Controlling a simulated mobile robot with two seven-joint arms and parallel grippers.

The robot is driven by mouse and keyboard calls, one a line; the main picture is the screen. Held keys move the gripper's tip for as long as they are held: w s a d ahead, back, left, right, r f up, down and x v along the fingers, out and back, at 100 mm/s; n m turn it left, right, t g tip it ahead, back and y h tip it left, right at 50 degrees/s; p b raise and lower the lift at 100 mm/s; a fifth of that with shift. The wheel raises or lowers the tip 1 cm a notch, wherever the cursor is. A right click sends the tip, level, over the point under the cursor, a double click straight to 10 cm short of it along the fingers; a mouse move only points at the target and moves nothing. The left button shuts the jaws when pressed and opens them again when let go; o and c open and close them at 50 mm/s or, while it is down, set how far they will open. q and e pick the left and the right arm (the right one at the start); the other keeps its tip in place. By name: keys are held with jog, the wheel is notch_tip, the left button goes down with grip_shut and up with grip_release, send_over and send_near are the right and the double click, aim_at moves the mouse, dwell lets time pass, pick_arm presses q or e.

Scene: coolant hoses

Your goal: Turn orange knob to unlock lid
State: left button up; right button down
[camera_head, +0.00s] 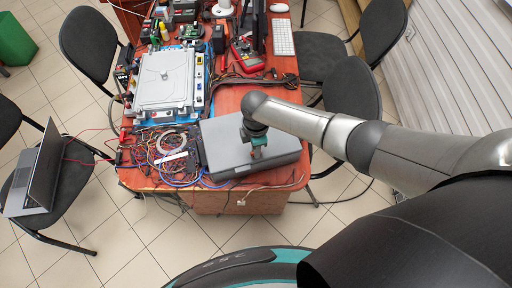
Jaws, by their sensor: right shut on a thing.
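A dark grey box with a flat lid (222,146) sits at the front right corner of the red table. My right arm comes in from the right, and my right gripper (257,152) points down onto the top of the lid, right of its middle. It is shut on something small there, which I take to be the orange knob. The knob is hidden by the gripper, so its turn angle cannot be told. The lid looks closed. My left gripper is not in view.
Tangled wires (165,148) lie left of the box, and a silver-grey case (163,80) stands behind them. A red multimeter (247,57), black cables (255,82) and a keyboard (282,37) are further back. Chairs stand around the table; one holds a laptop (38,172).

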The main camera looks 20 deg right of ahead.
dwell(0.4)
jog(key=c, duration=0.9)
grip_release()
jog(key=shift+r, duration=0.65)
notch_tip(320, 180, up, 14)
jog(key=p, duration=0.2)
jog(key=shift+p, duration=0.35)
jog(key=shift+a, duration=0.1)
